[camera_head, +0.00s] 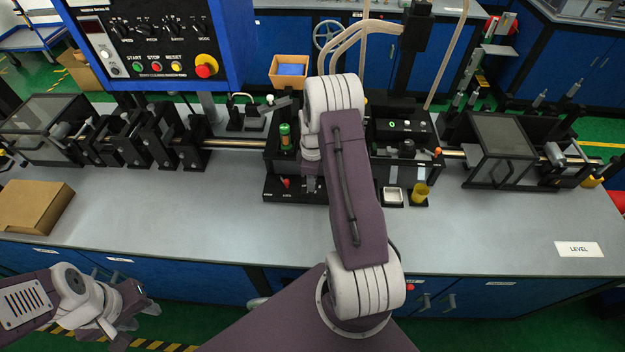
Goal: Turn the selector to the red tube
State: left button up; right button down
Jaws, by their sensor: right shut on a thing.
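My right arm reaches over the bench to the black station (275,160) in the middle. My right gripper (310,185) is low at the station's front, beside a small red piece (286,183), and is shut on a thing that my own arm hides. From its place this seems to be the selector, but its knob and pointer cannot be made out. A green-topped tube-like part (285,136) stands upright at the left of the station. I cannot tell for certain which part is the red tube. My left gripper (138,322) is open and empty, low in front of the bench.
A control panel (150,40) hangs at the upper left. A cardboard box (34,207) lies at the left. The bench front (180,215) is mostly clear.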

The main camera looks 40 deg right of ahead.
jog(key=shift+w+r+n, duration=0.1)
jog(key=shift+w+n, duration=0.05)
jog(key=shift+n, duration=1.35)
jog(key=c, duration=1.1)
grip_release()
notch_tip(320, 180, up, 9)
jog(key=b, duration=0.1)
jog(key=shift+a, duration=0.1)
